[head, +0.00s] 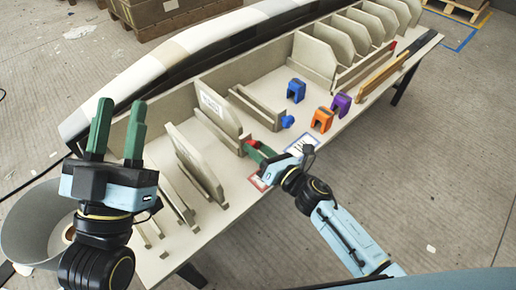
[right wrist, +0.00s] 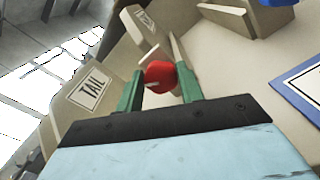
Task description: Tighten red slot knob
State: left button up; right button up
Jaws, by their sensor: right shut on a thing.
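The red knob (head: 252,143) sits at the end of a slot between beige boards on the table, near its middle. In the right wrist view the red knob (right wrist: 160,76) lies between the two green fingertips. My right gripper (head: 259,152) is shut on the red knob; it also shows in the right wrist view (right wrist: 160,82). The fingers partly hide the knob in the head view. My left gripper (head: 118,130) is open and empty, its green fingers pointing up near the table's left end.
A blue knob (head: 287,121) is on the neighbouring slot. Blue (head: 296,88), orange (head: 322,121) and purple (head: 341,104) blocks stand on the table (head: 228,222). A grey bin (head: 30,235) is at left.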

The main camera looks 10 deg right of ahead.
jog(key=o, duration=1)
pick_arm(q)
jog(key=shift+r, duration=0.15)
jog(key=shift+r, duration=0.1)
pick_arm(e)
jog(key=shift+s+d, duration=0.2)
jog(key=shift+s, duration=0.1)
jog(key=p+v, duration=0.1)
jog(key=v, duration=0.4)
jog(key=shift+p, duration=0.3)
pick_arm(q)
notch_tip(320, 180, down, 8)
jog(key=w+g+y+p, duration=0.1)
jog(key=w+g+y, duration=0.1)
jog(key=g, duration=0.4)
jog(key=shift+w+a, duration=0.25)
pick_arm(e)
jog(key=v, duration=0.7)
jog(key=shift+s+d, duration=0.2)
jog(key=shift+s, duration=0.1)
